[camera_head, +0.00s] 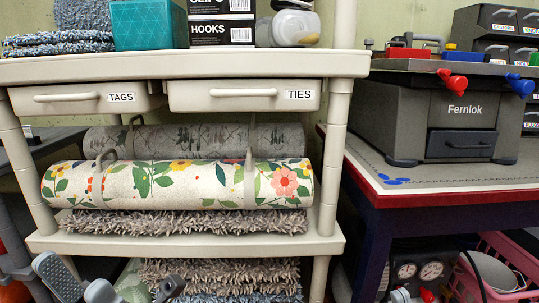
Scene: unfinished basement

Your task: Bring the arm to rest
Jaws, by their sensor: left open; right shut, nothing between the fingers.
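My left gripper (75,277) shows at the bottom left corner, its grey fingers apart and empty.
A floral roll (140,188) and a grey roll (235,138) lie on the middle shelf, above shaggy rugs (185,222). Drawers marked TAGS (75,98) and TIES (240,95) are closed. At right stand a Fernlok toolbox (455,110) on a table (370,200) and a pink basket (510,250).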

